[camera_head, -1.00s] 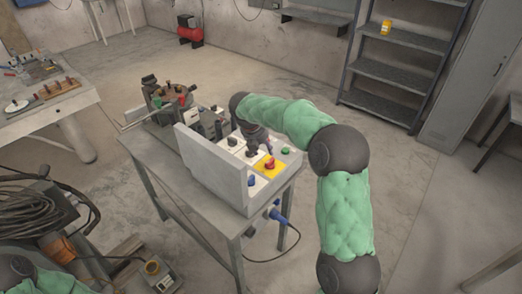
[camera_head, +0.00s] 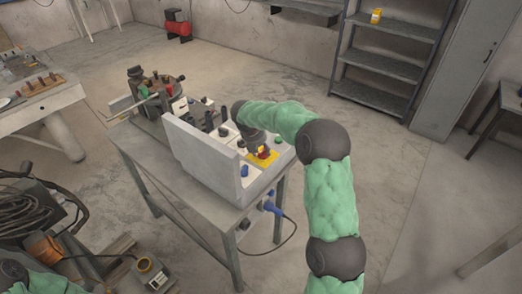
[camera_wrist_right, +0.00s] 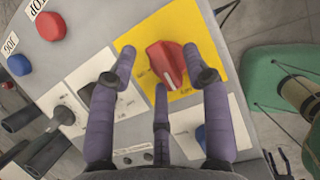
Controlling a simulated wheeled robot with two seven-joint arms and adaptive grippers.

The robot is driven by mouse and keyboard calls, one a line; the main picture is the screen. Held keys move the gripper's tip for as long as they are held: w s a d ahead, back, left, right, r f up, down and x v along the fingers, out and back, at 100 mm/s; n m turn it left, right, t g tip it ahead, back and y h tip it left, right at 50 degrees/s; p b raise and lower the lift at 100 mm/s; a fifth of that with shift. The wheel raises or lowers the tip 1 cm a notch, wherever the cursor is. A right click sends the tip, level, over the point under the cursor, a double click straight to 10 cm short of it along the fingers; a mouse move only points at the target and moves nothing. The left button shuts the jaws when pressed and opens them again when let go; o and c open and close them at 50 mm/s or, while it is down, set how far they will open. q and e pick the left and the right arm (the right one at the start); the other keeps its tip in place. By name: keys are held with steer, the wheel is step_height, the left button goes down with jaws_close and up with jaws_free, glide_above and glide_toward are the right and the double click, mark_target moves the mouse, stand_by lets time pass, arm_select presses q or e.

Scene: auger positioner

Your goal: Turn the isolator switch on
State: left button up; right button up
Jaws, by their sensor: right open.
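The isolator switch is a red knob (camera_wrist_right: 167,62) on a yellow plate (camera_wrist_right: 208,42) on the control box. A white line marks its face; the lettering beside it is too small to read. It also shows in the head view as a small red knob (camera_head: 264,152). My right gripper (camera_wrist_right: 160,66) is open, its purple fingers spread over the plate. One finger is close along the knob's right side, another is over the plate's left edge. Whether any finger touches the knob cannot be told. My left gripper is out of view; only its green-sleeved arm shows at lower left.
The control box's upright grey panel (camera_head: 204,160) stands left of the switch. In the wrist view, a red button (camera_wrist_right: 51,26), a blue button (camera_wrist_right: 19,64) and a black rotary switch (camera_wrist_right: 63,115) are nearby. A blue plug and cable (camera_head: 272,208) hang from the bench.

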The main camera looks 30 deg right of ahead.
jaws_close()
steer(key=shift+r, duration=0.1)
